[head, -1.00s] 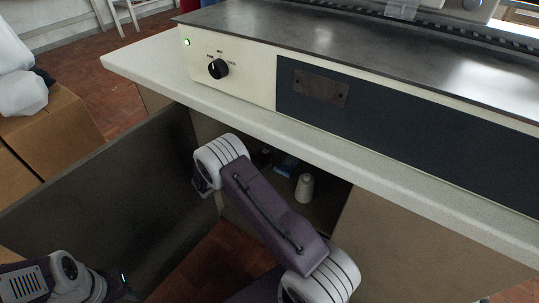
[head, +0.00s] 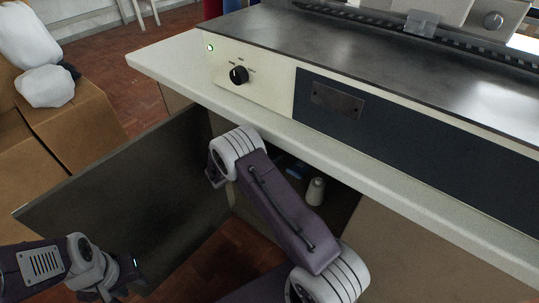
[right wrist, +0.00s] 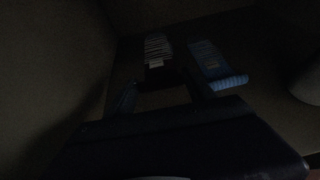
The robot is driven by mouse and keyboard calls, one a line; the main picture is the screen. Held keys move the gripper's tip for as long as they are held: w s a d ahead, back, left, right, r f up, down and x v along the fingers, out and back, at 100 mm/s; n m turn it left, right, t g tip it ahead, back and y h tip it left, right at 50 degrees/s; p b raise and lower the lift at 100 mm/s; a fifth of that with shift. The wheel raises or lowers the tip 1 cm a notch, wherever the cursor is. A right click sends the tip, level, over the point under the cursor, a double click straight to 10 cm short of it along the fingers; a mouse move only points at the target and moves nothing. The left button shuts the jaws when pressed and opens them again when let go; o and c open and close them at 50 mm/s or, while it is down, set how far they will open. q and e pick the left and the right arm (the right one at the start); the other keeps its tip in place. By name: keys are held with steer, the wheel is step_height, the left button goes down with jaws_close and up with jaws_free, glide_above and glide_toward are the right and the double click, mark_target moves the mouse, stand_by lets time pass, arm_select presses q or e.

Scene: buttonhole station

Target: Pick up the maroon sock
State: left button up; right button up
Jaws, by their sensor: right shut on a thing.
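My right gripper (right wrist: 161,94) is low inside the dark cabinet, its fingers apart around a dark thing (right wrist: 160,77) and shut on it. The colour of this thing is too dark to tell, so I cannot say for sure that it is the maroon sock. No clearly maroon thing shows in either view. A striped pale-and-dark bundle (right wrist: 157,47) lies just beyond the fingers. A blue bundle (right wrist: 209,62) with a small label lies to its right. In the head view my right arm hides its gripper. My left gripper (head: 128,280) is at the lower left, its jaws unclear.
An open cabinet door (head: 120,190) stands left of the opening. A pale cone (head: 316,191) stands inside, right of my arm. The counter (head: 165,68) overhangs the opening and carries a machine (head: 400,65). Cardboard boxes (head: 75,110) stand at the left.

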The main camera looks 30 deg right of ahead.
steer(key=s+a+r+p, duration=0.5)
steer(key=s+r+p, duration=0.1)
steer(key=s, duration=0.4)
steer(key=shift+s+a+r, duration=0.15)
steer(key=shift+a+r, duration=0.1)
steer(key=shift+r, duration=0.45)
